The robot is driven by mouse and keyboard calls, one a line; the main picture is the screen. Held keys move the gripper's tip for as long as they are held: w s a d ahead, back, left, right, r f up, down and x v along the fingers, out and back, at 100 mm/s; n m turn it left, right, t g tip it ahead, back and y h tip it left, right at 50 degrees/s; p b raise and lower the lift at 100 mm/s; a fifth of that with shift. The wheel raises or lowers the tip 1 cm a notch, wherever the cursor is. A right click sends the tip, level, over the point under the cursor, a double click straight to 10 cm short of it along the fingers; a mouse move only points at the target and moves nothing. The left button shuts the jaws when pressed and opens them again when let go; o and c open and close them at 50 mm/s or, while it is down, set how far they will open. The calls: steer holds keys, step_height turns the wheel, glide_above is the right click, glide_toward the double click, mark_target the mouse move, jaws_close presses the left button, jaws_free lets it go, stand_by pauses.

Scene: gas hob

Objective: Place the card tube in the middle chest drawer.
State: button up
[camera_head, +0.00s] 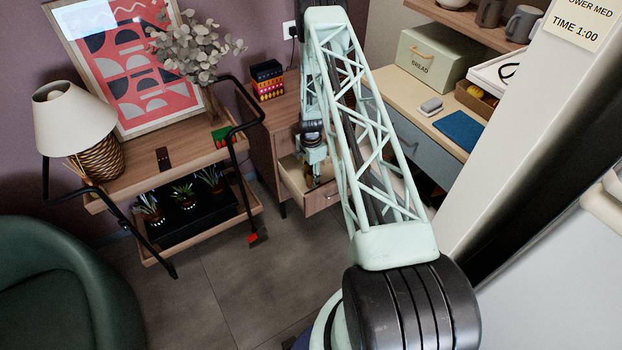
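The wooden chest (262,142) stands against the wall at the picture's centre, partly behind my arm. One of its drawers (321,199) is pulled out, below what looks like a shut drawer front. My gripper (314,181) points down over or into this open drawer. Its fingers are small and dark, so I cannot tell whether they are open or shut. I cannot make out the card tube; it may be hidden by the gripper, the drawer front or my arm.
A wooden trolley (185,168) with a lamp (75,125), vase and potted plants stands left. A green armchair (60,290) fills the lower left. A counter (395,90) with a bread box (432,58) lies right of the chest. The grey floor in front is clear.

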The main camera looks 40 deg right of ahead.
steer(key=shift+r, duration=0.2)
step_height(320, 180, up, 12)
steer(key=p, duration=0.2)
stand_by(0.8)
